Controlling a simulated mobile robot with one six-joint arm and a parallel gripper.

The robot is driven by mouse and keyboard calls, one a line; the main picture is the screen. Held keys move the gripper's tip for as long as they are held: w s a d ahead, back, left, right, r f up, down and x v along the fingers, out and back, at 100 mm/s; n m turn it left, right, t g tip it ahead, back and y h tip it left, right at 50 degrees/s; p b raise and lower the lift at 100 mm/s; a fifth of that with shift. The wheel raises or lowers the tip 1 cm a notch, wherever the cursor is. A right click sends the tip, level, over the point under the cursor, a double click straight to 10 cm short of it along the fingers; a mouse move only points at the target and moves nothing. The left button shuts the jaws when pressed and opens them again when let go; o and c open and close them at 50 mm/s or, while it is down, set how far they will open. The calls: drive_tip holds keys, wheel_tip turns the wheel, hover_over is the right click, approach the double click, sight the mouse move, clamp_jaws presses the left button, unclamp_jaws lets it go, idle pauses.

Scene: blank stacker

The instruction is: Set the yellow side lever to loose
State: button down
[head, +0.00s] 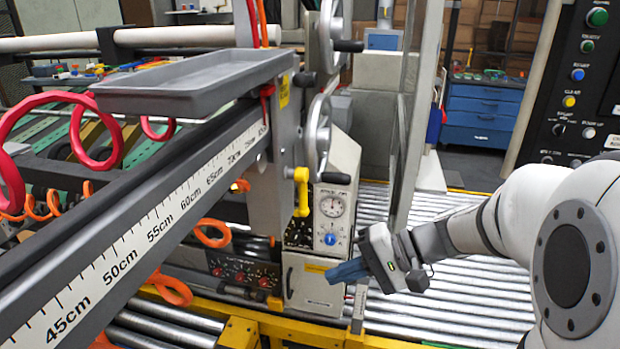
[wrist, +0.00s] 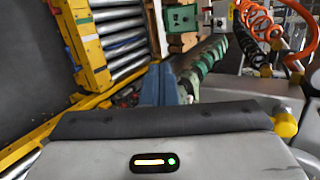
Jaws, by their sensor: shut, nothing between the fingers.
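The yellow side lever (head: 301,192) is on the grey column right of the ruler beam in the head view. It hangs nearly straight down from its upper end. My gripper (head: 336,273) is below and to the right of the lever, apart from it, in front of a small grey cabinet. Its blue fingers point left and are together with nothing between them. In the wrist view the blue fingers (wrist: 161,84) also show closed. A yellow round part (wrist: 286,125) shows at the right there; I cannot tell whether it belongs to the lever. No loose or tight marking is readable.
A grey box with a dial (head: 332,207) and a blue knob stands right of the lever. Handwheels (head: 318,135) are above it. The long ruler beam (head: 140,225) fills the left. A roller conveyor (head: 470,290) lies below my arm. Orange coiled hoses (wrist: 262,22) hang nearby.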

drive_tip(key=w+d+r+m+t+y+p, duration=0.1)
drive_tip(key=w+d+r+t+y, duration=0.3)
drive_tip(key=w, duration=0.5)
wheel_tip(320, 180, up, 3)
drive_tip(key=shift+w+d+f+m+t, duration=0.15)
drive_tip(key=shift+d+m+t, duration=0.25)
drive_tip(key=shift+d+t, duration=0.5)
drive_tip(key=shift+a, duration=0.25)
drive_tip(key=p+x, duration=0.2)
drive_tip(key=x, duration=0.8)
drive_tip(key=shift+r+p, duration=0.25)
drive_tip(key=shift+p, duration=0.05)
drive_tip(key=shift+d, duration=0.15)
